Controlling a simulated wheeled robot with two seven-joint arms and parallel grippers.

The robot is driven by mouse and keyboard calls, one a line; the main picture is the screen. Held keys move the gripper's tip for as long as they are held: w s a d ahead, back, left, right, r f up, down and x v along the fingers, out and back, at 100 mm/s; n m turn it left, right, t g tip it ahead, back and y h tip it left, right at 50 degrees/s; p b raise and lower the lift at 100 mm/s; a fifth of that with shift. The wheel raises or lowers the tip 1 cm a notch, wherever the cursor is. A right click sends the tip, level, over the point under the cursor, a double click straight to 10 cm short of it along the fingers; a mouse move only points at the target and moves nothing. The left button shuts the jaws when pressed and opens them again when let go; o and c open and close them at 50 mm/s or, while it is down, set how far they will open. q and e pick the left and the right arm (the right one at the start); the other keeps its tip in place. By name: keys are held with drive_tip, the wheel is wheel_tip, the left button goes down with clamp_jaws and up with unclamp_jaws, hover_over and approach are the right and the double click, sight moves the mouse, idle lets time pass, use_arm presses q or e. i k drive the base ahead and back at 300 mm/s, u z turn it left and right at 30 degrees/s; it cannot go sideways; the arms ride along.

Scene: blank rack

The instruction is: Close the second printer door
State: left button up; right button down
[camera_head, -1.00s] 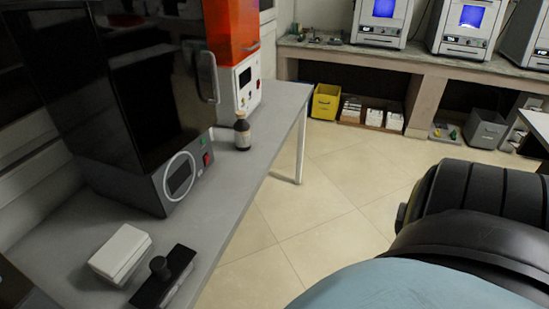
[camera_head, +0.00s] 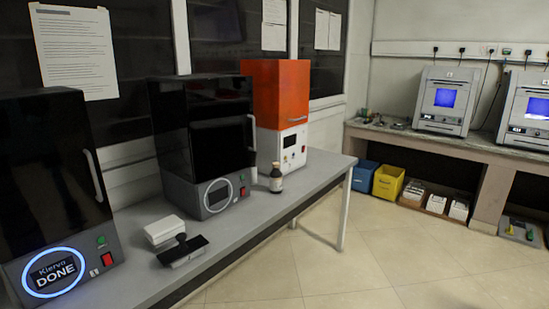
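Three printers stand in a row on a grey bench along the left. The nearest is a black printer (camera_head: 45,170) with a lit blue ring reading "DONE". The middle black printer (camera_head: 203,140) has a dark, unlit ring on its base and a grey vertical handle (camera_head: 252,133) on its door's right edge. Its door looks closed, but I cannot be sure from this angle. The far printer (camera_head: 280,110) has an orange hood on a white base. Neither of my grippers is in view.
A white block (camera_head: 163,230), a black tool with a knob (camera_head: 184,250) and a brown bottle (camera_head: 276,178) are on the grey bench (camera_head: 125,270). A yellow bin (camera_head: 388,182) is under the back counter (camera_head: 450,144). The tiled floor (camera_head: 330,270) right of the bench is clear.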

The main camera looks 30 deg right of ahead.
sight(222, 136)
drive_tip(key=z, duration=0.6)
drive_tip(key=i, duration=1.65)
drive_tip(key=u, duration=0.5)
